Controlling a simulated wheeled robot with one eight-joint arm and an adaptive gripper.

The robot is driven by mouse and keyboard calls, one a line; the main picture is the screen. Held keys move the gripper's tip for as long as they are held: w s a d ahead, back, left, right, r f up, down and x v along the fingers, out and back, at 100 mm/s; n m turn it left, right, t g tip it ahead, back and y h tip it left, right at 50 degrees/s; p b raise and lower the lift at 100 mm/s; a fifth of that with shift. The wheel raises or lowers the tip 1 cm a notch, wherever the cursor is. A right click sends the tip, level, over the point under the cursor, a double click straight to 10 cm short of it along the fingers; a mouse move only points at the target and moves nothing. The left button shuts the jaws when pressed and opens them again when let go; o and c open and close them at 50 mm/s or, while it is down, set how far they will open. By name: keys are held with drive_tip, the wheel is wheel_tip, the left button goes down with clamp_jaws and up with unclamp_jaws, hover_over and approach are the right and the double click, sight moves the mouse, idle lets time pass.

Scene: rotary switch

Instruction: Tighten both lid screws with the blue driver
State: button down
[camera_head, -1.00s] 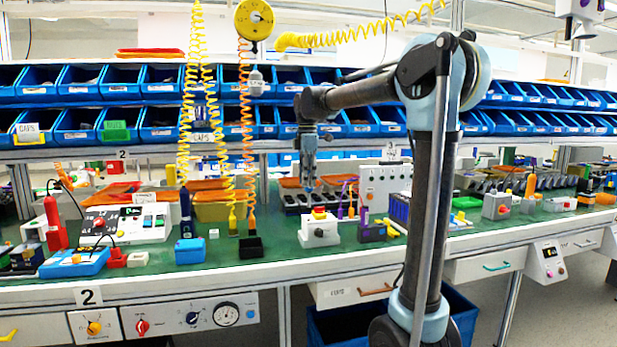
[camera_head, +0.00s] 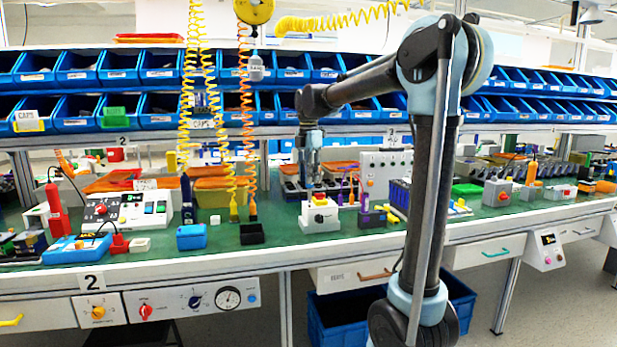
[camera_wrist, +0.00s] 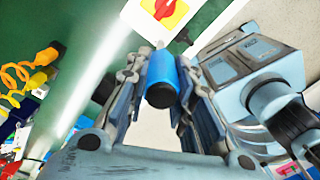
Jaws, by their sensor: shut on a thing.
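My gripper (camera_wrist: 160,100) is shut on a blue cylinder with a dark end, which looks like the handle of the blue driver (camera_wrist: 161,75). Its lower part is hidden. In the head view my gripper (camera_head: 311,172) hangs over the bench, just above and behind a white box with a red and yellow rotary switch (camera_head: 319,212). This switch also shows at the top of the wrist view (camera_wrist: 165,9). I cannot make out the lid screws.
A grey panel box (camera_head: 385,172) stands right of my gripper. Yellow and orange coiled cords (camera_head: 246,120) hang nearby. Blue bins (camera_head: 150,75) line the shelves behind. The green bench top is bare near its front edge.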

drive_tip(key=n, duration=0.5)
drive_tip(key=shift+s+d, duration=0.1)
drive_tip(key=n, duration=0.5)
drive_tip(key=shift+d+n, duration=0.1)
drive_tip(key=shift+n, duration=0.3)
drive_tip(key=shift+f, duration=0.3)
idle(0.5)
drive_tip(key=m, duration=0.3)
drive_tip(key=shift+m, duration=0.4)
drive_tip(key=m, duration=0.4)
drive_tip(key=shift+m, duration=0.3)
